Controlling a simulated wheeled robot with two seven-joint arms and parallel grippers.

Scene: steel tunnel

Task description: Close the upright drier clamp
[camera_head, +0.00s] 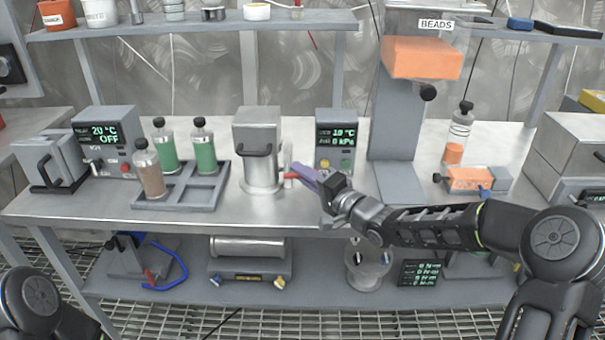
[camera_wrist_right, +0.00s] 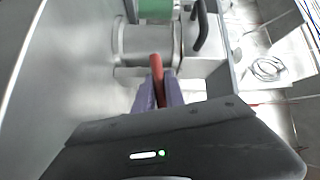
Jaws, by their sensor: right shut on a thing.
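The upright drier (camera_head: 257,135) is a grey metal block on a silver cylinder, with a black handle on its front. It stands mid-bench. A red clamp lever (camera_head: 290,175) sticks out at its right side, beside a pale upright piece (camera_head: 287,157). My right gripper (camera_head: 300,172), with purple fingers, is shut on this red lever. In the right wrist view, the lever (camera_wrist_right: 156,66) runs between the two fingers (camera_wrist_right: 159,92), and the drier's metal body (camera_wrist_right: 145,42) lies just beyond. The fingers partly hide the lever. My left gripper is out of view.
A grey rack (camera_head: 180,197) with several capped bottles stands left of the drier. A display box reading 10 °C (camera_head: 337,140) stands behind and right of the clamp. The bead hopper (camera_head: 420,60) rises further right. The bench front (camera_head: 250,215) is clear.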

